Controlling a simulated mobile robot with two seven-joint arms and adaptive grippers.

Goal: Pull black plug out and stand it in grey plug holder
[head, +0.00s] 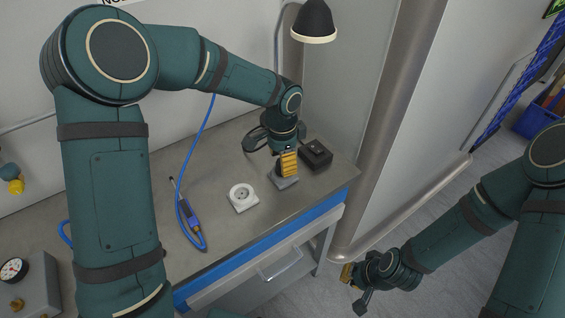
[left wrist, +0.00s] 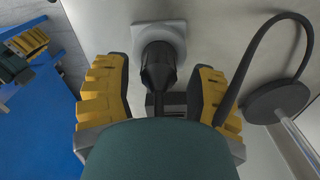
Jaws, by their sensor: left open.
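My left gripper (head: 287,172) is open over the grey plug holder (head: 283,182) near the table's right end. In the left wrist view, the black plug (left wrist: 158,65) is between the two spread yellow fingers, with a visible gap on each side. The plug's far end meets the square grey holder (left wrist: 178,28), and it appears to stand in it. In the head view the gripper hides the plug. The white socket (head: 242,198) lies to the left with its face bare. My right gripper (head: 353,287) is open and empty, off the table's front right.
A black box (head: 316,153) sits just right of the left gripper. A lamp (head: 314,22) stands behind; its round base (left wrist: 277,101) and a black cord (left wrist: 262,40) show in the wrist view. A blue-cabled tool (head: 188,213) lies left of the socket.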

